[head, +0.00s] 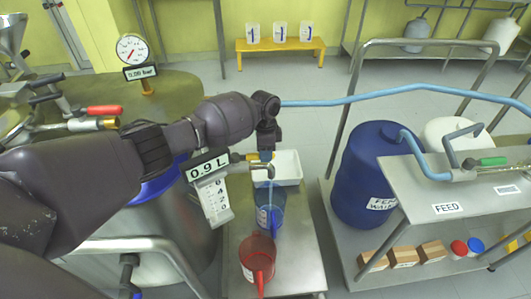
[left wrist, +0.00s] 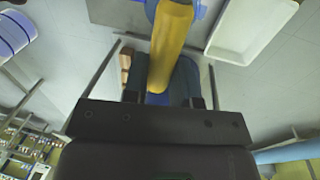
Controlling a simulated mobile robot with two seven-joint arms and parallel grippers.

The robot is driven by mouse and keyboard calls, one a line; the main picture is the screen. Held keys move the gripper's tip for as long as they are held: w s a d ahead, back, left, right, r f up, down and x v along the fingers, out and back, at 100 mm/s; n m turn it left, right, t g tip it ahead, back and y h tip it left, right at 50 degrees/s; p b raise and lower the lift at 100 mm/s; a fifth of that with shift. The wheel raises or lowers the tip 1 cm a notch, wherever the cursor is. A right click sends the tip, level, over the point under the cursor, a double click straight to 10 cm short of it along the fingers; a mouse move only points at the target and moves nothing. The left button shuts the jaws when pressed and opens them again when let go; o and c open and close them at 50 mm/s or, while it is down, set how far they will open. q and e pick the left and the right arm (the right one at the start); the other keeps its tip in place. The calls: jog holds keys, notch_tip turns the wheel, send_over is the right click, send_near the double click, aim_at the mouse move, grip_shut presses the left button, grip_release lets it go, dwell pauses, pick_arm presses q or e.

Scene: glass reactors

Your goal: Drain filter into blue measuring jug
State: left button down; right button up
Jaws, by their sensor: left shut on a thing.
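My left gripper (head: 266,150) is shut on the yellow valve handle (head: 246,157), which also shows between the fingers in the left wrist view (left wrist: 171,42). A curved metal spout (head: 271,170) points down beside the gripper. The blue measuring jug (head: 269,196) stands below the spout on the steel bench. A thin blue line, seemingly liquid, runs from the spout to the jug. The filter vessel (head: 165,238) is at the left, partly hidden by my arm. A sign by it reads 0.9 L (head: 208,166). My right gripper is not in view.
A red jug (head: 257,257) stands in front of the blue one, and a white tray (head: 288,167) lies behind it. A blue drum (head: 366,172) and a grey cart (head: 455,190) with a pale blue hose stand at the right. Floor is clear behind the bench.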

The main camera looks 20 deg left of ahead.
pick_arm(q)
jog(key=c, duration=0.9)
grip_release()
jog(key=r, duration=0.3)
jog(key=w+r+p, duration=0.1)
jog(key=r, duration=0.3)
jog(key=r+p, duration=0.1)
jog(key=r, duration=0.2)
jog(key=shift+w+a+r, duration=0.25)
jog(key=shift+a+r, duration=0.05)
jog(key=shift+a, duration=0.1)
